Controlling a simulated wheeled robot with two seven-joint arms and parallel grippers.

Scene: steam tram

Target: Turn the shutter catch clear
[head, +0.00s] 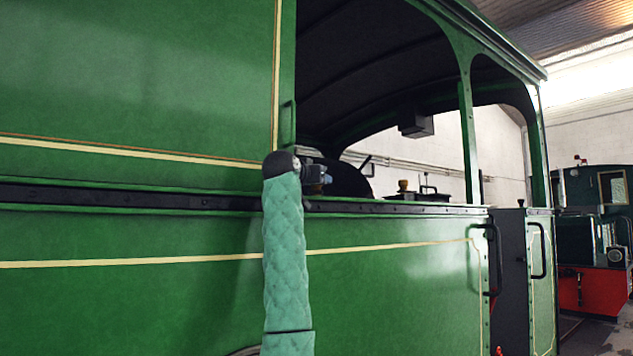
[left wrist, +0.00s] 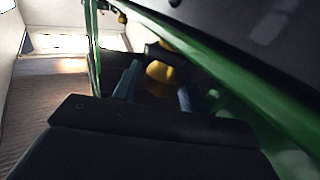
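My left gripper (head: 317,177) is at the lower sill of the green tram's cab opening in the head view, mostly hidden behind my wrist. In the left wrist view its two blue-grey fingers (left wrist: 155,92) stand apart, with a blurred yellow rounded part and a dark cylinder (left wrist: 160,52) showing between and beyond them. I cannot tell whether the fingers touch either. I cannot make out the shutter catch for certain in either view. A small brass-coloured piece (head: 403,186) shows above the sill, to the right of the gripper. My right gripper is out of view.
The green side panel (head: 390,260) runs below a dark sill strip (head: 400,208). A green post (head: 470,140) and a dark handrail (head: 496,258) stand to the right. Another engine (head: 595,240) stands at far right. A green bar (left wrist: 235,85) crosses the left wrist view diagonally.

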